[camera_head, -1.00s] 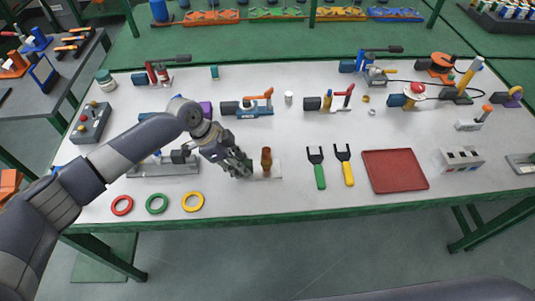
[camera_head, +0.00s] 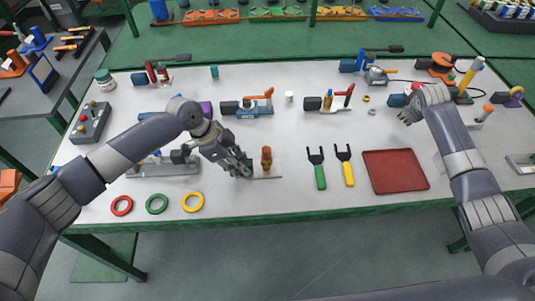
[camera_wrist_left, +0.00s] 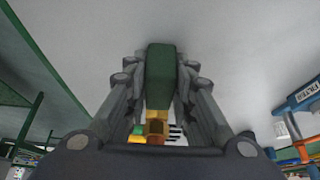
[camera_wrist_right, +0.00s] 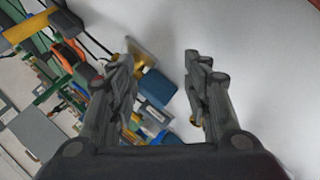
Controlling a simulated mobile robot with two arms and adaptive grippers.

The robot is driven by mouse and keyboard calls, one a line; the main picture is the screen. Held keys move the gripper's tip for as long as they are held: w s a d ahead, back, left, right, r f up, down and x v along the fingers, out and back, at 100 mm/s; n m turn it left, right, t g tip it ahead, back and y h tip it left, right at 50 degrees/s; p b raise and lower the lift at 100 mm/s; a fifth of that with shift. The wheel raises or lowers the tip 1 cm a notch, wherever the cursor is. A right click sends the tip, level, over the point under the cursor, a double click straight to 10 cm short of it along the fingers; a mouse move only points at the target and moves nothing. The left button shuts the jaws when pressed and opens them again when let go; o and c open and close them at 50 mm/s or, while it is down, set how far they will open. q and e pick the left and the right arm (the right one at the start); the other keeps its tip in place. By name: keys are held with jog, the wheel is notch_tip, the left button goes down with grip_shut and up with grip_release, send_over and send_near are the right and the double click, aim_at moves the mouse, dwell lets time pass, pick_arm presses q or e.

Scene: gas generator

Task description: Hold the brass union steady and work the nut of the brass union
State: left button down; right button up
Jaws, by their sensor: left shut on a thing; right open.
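The brass union (camera_head: 266,160) stands upright at the front middle of the table, a brownish-orange upright piece beside a green block. My left gripper (camera_head: 244,169) reaches it from the left and is shut on the green block (camera_wrist_left: 160,78), which sits between its fingers in the left wrist view. A brass part (camera_wrist_left: 157,127) shows below the block there. The fingers partly hide the block in the head view. My right gripper (camera_head: 406,116) is open and empty over the right rear of the table, well away from the union. Its spread fingers (camera_wrist_right: 160,65) fill the right wrist view.
A green fork tool (camera_head: 319,172), a yellow fork tool (camera_head: 346,169) and a red tray (camera_head: 396,171) lie right of the union. Coloured rings (camera_head: 157,204) lie at the front left. Several clamps and valves stand along the back. The table between union and right gripper is mostly bare.

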jog(key=w+a+n+y, duration=0.1)
jog(key=a, duration=0.4)
jog(key=w+a+r+n+y, duration=0.1)
jog(key=a, duration=0.5)
jog(key=w+a+r+n+y, duration=0.1)
jog(key=a+n, duration=0.1)
jog(key=a, duration=0.4)
jog(key=shift+a+g, duration=0.2)
jog(key=shift+g, duration=0.1)
jog(key=s+a+r+n+g+y, duration=0.15)
jog(key=a+n, duration=0.25)
jog(key=a, duration=0.8)
notch_tip(320, 180, up, 6)
jog(key=n+g, duration=0.5)
jog(key=n, duration=0.5)
send_over(266, 149)
jog(key=shift+w+d+f, duration=0.15)
jog(key=shift+w, duration=0.1)
jog(key=shift+s, duration=0.25)
jog(key=shift+s+f, duration=0.1)
jog(key=shift+f, duration=4.4)
jog(key=shift+c, duration=0.6)
